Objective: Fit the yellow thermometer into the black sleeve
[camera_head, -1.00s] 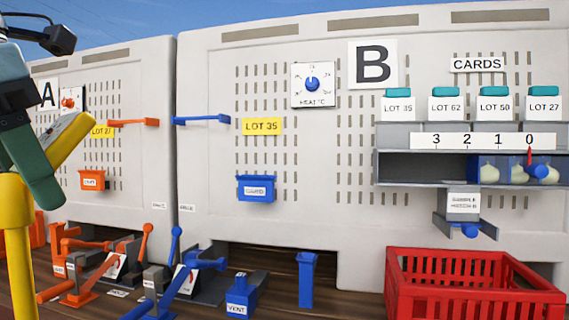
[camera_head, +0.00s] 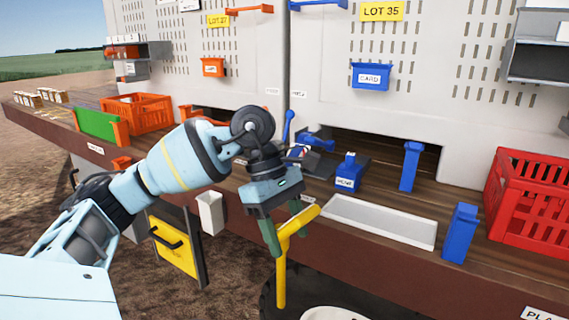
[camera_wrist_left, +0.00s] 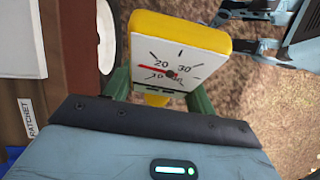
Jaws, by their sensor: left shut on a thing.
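My left gripper (camera_head: 284,228) is shut on the yellow thermometer (camera_head: 282,268) near its top. The thermometer hangs upright, stem down, in front of the bench's front edge. In the left wrist view the thermometer's head (camera_wrist_left: 178,55) has a white dial with numbers and a red needle, between the green fingers of the left gripper (camera_wrist_left: 160,98). I cannot make out the black sleeve in either view.
The wooden bench (camera_head: 345,245) carries a white tray (camera_head: 380,222), blue posts (camera_head: 460,233) and a red crate (camera_head: 510,222). A yellow panel (camera_head: 175,247) and a white bin (camera_head: 210,212) are below the front edge. A dark wheel (camera_head: 270,296) is under the bench.

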